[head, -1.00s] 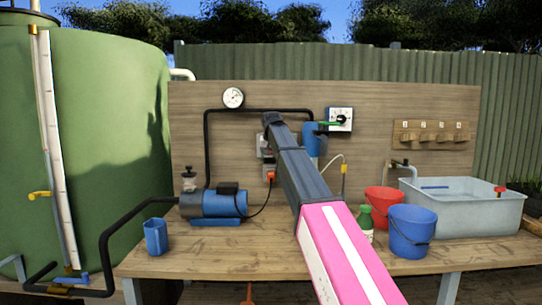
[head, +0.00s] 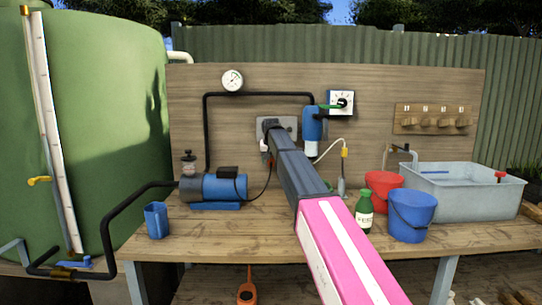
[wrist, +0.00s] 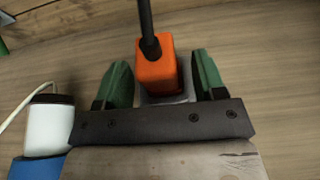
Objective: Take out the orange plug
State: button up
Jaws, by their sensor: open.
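The orange plug (wrist: 156,68) shows in the wrist view with a black cord running up from it. It sits against a grey socket piece (wrist: 165,97), mostly hidden behind my gripper's front edge. My gripper (wrist: 162,78) is open, with one green fingertip on each side of the plug. A gap shows at the right finger; contact at the left one is hard to tell. In the head view my gripper (head: 270,128) is at the grey socket plate (head: 291,124) on the wooden board, and my arm hides most of the plug.
A blue pump (head: 222,187), green bottle (head: 364,211), red bucket (head: 383,186) and blue bucket (head: 411,214) stand on the bench (head: 200,252).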

jog(key=shift+f, duration=0.1)
jog(key=c, duration=0.9)
jog(key=shift+s, duration=2.95)
